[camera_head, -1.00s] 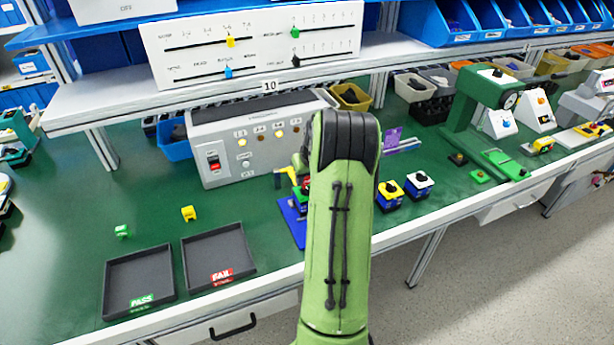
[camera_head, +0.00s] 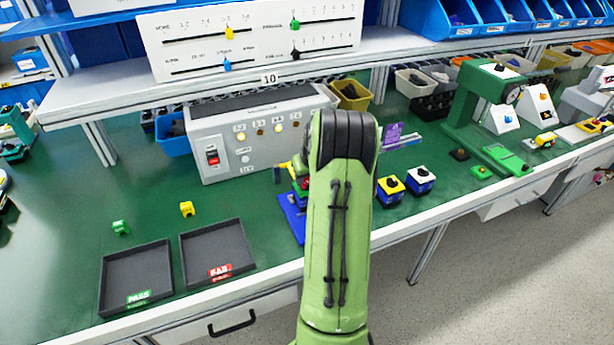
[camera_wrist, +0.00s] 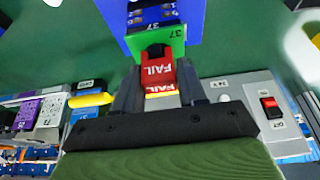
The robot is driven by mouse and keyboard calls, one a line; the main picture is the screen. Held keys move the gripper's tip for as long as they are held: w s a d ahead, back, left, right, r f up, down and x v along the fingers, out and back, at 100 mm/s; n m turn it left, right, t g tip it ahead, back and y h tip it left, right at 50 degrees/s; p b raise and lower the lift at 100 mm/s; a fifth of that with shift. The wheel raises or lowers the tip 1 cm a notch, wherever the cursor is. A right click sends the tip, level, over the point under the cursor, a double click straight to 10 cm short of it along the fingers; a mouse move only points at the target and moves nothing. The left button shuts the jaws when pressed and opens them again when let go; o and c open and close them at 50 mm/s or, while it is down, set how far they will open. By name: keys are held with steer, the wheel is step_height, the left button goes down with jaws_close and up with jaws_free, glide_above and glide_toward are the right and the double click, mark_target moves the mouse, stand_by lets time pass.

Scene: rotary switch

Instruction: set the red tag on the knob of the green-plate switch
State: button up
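In the wrist view the red FAIL tag (camera_wrist: 158,73) is between the fingertips of my gripper (camera_wrist: 158,84), which is shut on it. The green-plate switch (camera_wrist: 174,36) is directly beyond the tag, on a blue base (camera_wrist: 118,14). Its dark knob (camera_wrist: 156,49) shows at the tag's far edge. The tag overlaps the knob in this view; whether it is seated cannot be told. In the head view my arm hides the gripper and most of the switch; the blue base (camera_head: 291,216) shows beside it.
A grey panel with a red switch (camera_head: 211,156) stands behind. Yellow-plate (camera_head: 390,187) and white-plate (camera_head: 420,180) switches stand to the right. PASS (camera_head: 138,272) and FAIL (camera_head: 220,248) trays lie at left, with a green tag (camera_head: 120,227) and yellow tag (camera_head: 187,209) behind them.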

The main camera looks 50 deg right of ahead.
steer(key=o, duration=0.4)
steer(key=shift+o, duration=0.2)
steer(key=p+v, duration=0.3)
steer(key=v, duration=1.3)
steer(key=shift+f, duration=0.1)
step_height(320, 180, up, 9)
steer(key=p, duration=0.8)
